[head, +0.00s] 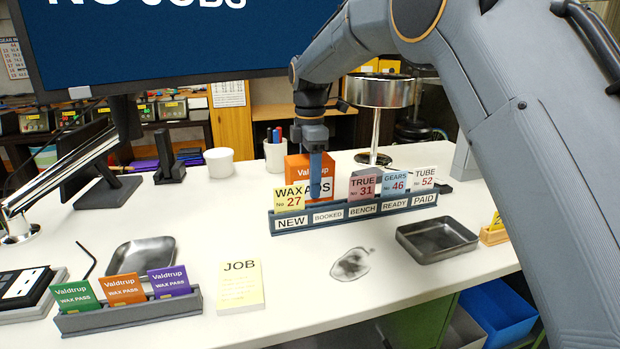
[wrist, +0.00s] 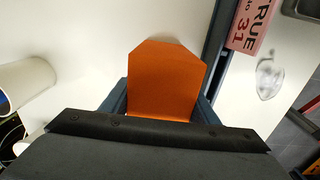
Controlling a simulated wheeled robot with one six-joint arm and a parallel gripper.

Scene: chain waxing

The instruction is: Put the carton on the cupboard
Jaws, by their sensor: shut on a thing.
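My gripper (head: 318,178) is shut on an orange Valdtrup piece (head: 298,163), just behind the slotted rack. In the wrist view the orange piece (wrist: 165,78) stands between my fingers (wrist: 163,105). No other carton is clear in view. I cannot pick out the cupboard for sure; a green panel (head: 418,318) shows below the table's front edge.
The rack (head: 355,212) holds WAX, TRUE, GEARS and TUBE tickets. A front-left holder (head: 130,318) carries three wax passes. Metal trays (head: 437,240), a JOB pad (head: 240,286), a lamp (head: 378,92), a pen cup (head: 275,156) and a monitor (head: 180,45) stand around. The table's middle is mostly clear.

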